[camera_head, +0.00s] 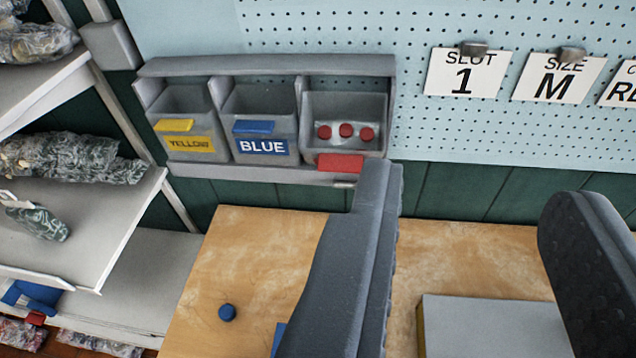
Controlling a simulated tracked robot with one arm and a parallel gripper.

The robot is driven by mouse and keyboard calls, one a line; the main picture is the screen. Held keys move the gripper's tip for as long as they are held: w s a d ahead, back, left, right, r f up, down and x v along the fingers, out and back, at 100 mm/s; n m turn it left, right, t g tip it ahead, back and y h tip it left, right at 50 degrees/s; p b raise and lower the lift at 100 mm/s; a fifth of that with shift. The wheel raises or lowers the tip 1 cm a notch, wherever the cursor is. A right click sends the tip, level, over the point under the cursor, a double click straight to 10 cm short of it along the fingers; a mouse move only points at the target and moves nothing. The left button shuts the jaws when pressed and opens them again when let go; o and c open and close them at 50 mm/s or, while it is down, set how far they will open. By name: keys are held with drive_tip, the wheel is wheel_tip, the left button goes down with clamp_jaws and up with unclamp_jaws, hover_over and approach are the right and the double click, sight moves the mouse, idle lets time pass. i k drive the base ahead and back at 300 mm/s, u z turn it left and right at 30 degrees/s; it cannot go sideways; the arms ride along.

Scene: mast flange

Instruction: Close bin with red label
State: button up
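The bin with the red tab (340,163) is the rightmost of three grey bins in a wall rack. Its tab sits lower than the others and its inside shows more, so it appears tilted or pulled forward. Three red round pieces (346,131) show in it. No lettering shows on its red part. The yellow-labelled bin (190,144) and blue-labelled bin (262,147) stand to its left. My gripper (475,190) is open, its dark fingers wide apart with nothing between them. The left finger's tip is just below and right of the red tab in the picture; contact cannot be told.
A wooden bench (250,250) lies below, with a blue round piece (227,312) and a grey-topped box (490,325). Shelves with wrapped goods (70,158) stand at left. Cards, including the SLOT 1 card (463,75), hang on the pegboard.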

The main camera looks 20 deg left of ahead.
sight(331, 162)
drive_tip(key=z, duration=1.4)
drive_tip(key=k, duration=1.3)
drive_tip(key=u, duration=1.15)
drive_tip(key=i, duration=1)
drive_tip(key=z, duration=0.05)
